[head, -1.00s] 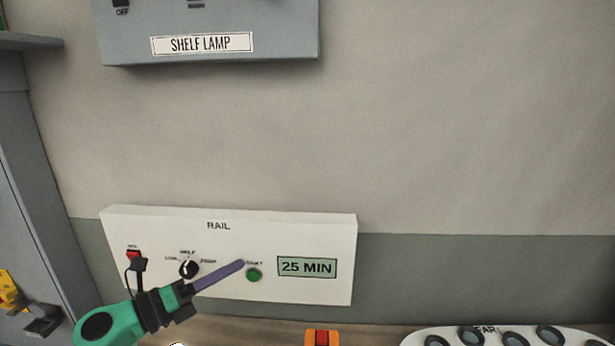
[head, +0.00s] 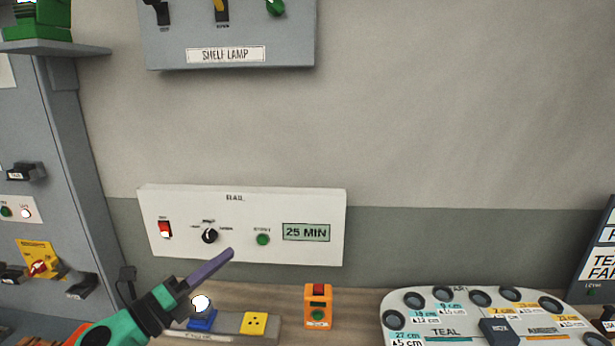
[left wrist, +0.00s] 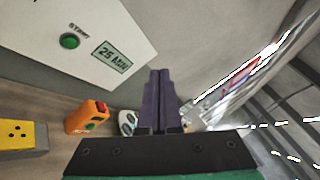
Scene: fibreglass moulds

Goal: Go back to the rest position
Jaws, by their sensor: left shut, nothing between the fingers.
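My left gripper (head: 229,253) comes in from the lower left of the head view. Its purple fingers are shut together with nothing between them. In the left wrist view the closed fingers (left wrist: 161,72) point away, to the right of the panel's display. The panel has a red switch (head: 165,229), a black knob (head: 210,235), a green START button (head: 263,239) and a display (head: 306,232) reading 25 MIN. My right gripper is in neither view.
An orange box (head: 318,318) with a red top and a yellow socket block (head: 254,323) stand on the bench. A pale tray (head: 393,339) with several dark rings lies at the right. The grey SHELF LAMP box (head: 170,54) hangs above. The wall between is clear.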

